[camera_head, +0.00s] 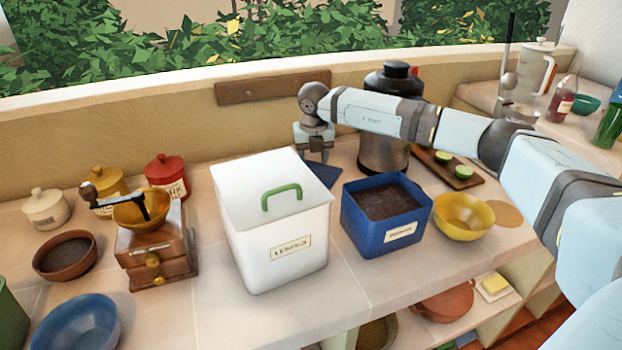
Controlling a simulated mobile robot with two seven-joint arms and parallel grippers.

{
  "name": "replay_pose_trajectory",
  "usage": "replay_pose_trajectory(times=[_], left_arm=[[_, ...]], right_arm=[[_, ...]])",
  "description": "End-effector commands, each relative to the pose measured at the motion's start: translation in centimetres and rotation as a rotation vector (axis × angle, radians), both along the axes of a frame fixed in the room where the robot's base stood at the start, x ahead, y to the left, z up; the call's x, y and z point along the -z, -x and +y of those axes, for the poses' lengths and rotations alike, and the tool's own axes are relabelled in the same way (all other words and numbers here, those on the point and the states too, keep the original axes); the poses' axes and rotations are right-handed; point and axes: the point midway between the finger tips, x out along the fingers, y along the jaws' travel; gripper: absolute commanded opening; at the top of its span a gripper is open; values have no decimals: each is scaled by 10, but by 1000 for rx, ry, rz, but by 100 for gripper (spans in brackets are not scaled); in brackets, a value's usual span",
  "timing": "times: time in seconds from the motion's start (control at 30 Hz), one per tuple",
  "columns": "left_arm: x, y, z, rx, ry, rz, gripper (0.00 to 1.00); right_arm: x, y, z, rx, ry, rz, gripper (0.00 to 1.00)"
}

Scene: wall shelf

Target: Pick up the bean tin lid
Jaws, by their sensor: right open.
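The blue bean tin (386,236) stands open on the counter, filled with dark contents and labelled on its front. A flat dark blue piece, apparently the bean tin lid (325,175), lies on the counter behind the white box, which hides part of it. My right gripper (315,158) points down over the lid, open; whether its fingertips touch the lid I cannot tell. My left gripper is not in view.
The white box (262,248) with a green handle stands just in front of the lid. A dark canister (384,150) stands to the right of it. A yellow bowl (462,216), a board with limes (445,170) and a wooden grinder (155,255) are nearby.

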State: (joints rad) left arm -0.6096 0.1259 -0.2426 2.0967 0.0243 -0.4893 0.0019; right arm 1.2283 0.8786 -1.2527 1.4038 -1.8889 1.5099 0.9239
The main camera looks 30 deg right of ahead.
Motion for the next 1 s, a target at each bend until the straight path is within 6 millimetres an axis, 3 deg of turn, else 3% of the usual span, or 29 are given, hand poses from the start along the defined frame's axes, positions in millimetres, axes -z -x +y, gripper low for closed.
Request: replay_pose_trajectory(times=[0.3, 0.53, 0.77, 1.0], left_arm=[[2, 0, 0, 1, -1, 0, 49], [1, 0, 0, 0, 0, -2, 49], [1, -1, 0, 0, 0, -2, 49], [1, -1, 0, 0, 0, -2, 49]], right_arm=[[43, -8, 0, 0, 0, 1, 51], [45, -8, 0, 0, 0, 1, 51], [45, -8, 0, 0, 0, 1, 0], [44, -8, 0, 0, 0, 1, 0]])
